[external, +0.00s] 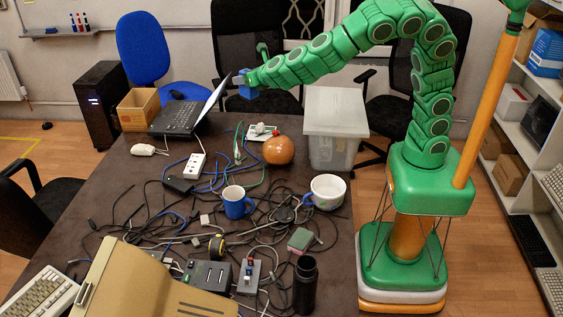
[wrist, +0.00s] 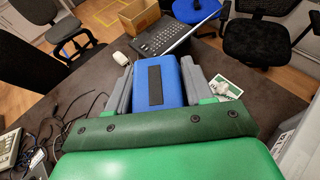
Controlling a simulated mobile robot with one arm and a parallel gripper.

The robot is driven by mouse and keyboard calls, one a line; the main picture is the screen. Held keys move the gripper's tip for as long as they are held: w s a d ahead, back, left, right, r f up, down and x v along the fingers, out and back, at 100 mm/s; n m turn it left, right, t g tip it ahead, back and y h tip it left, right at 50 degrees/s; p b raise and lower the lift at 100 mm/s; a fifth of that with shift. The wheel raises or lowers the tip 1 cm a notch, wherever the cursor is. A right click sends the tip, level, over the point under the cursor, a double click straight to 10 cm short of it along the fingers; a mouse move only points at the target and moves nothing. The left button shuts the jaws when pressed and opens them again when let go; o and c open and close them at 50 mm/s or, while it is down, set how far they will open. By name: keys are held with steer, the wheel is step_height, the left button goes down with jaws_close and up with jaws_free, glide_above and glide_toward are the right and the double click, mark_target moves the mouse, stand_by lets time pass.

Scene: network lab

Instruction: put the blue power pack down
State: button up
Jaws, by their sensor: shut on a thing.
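The blue power pack (wrist: 174,84) is a blue block with a dark strip on its upper face. In the wrist view it sits between the two grey fingers of my gripper (wrist: 157,82), which is shut on it. In the external view my gripper (external: 243,84) is at the far end of the table, beside the laptop screen. The blue power pack (external: 249,93) shows there as a small blue patch under the gripper. It appears to be above the tabletop; its underside is hidden.
An open laptop (external: 178,118) stands close by on the left, with a cardboard box (external: 138,109) beyond it. A clear bin (external: 333,125) stands at the right.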

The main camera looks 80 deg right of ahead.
steer(key=shift+s+a+r+m+g+h, duration=0.4)
steer(key=shift+r+m+g+h, duration=0.05)
steer(key=shift+r+m, duration=0.1)
steer(key=shift+s+a+r+m+g+h, duration=0.35)
steer(key=shift+r+m+g+h, duration=0.1)
steer(key=shift+r+m, duration=0.1)
steer(key=shift+s+a+r+m+g+h, duration=1.1)
steer(key=shift+s+a+r+m+g, duration=0.7)
steer(key=shift+r, duration=0.7)
step_height(320, 180, down, 40)
steer(key=shift+s+d, duration=0.1)
steer(key=shift+s, duration=0.05)
steer(key=shift+f, duration=0.15)
steer(key=o, duration=1.1)
steer(key=shift+c, duration=0.2)
